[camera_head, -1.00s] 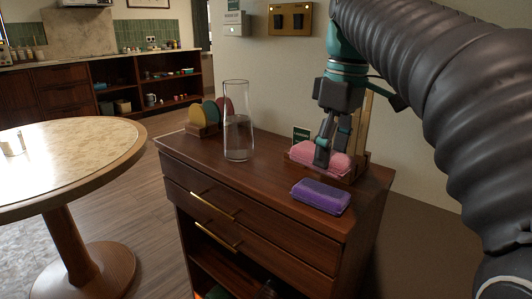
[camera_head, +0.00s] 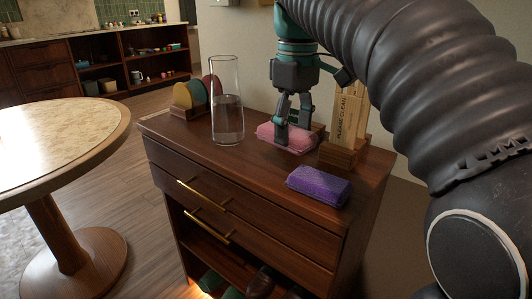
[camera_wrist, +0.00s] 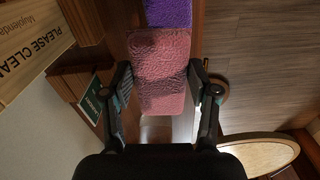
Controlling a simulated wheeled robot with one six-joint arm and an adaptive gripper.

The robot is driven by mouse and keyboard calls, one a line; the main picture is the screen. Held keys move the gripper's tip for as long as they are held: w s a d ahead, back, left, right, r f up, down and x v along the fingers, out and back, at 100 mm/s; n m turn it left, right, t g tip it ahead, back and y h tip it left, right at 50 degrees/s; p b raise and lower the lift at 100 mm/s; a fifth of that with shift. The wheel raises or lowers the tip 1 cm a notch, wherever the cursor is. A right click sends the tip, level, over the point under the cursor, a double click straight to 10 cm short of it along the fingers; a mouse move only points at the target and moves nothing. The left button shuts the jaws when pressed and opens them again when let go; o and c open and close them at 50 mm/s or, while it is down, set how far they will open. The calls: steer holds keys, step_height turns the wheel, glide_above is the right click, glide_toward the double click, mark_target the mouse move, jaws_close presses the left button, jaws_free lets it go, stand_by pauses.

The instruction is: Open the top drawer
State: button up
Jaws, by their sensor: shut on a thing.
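The dark wooden cabinet (camera_head: 320,218) has a top drawer (camera_head: 240,188) with a long brass handle (camera_head: 202,196). The top drawer is shut, its front flush with the cabinet. A second brass handle (camera_head: 207,226) is just below. My gripper (camera_head: 290,137) is above the cabinet top, away from the handles, shut on a pink packet (camera_head: 279,131). In the wrist view the pink packet (camera_wrist: 160,70) lies between my two fingers (camera_wrist: 163,95). I cannot tell whether it touches the cabinet top.
A purple packet (camera_head: 318,186) lies near the cabinet's right front. A clear glass vase (camera_head: 227,105) stands left of my gripper, with a rack of coloured discs (camera_head: 187,108) behind. A wooden holder with "PLEASE CLEAN" signs (camera_head: 349,120) stands right. A round table (camera_head: 60,140) is at left.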

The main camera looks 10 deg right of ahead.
mark_target(267, 127)
steer(key=w+a+f, duration=0.1)
steer(key=a+f, duration=0.1)
steer(key=a, duration=0.1)
steer(key=w+a+f, duration=0.1)
steer(key=shift+w+a+f, duration=0.15)
steer(key=shift+w+a, duration=0.1)
steer(key=shift+w, duration=0.1)
steer(key=shift+f, duration=1.75)
steer(key=o, duration=1)
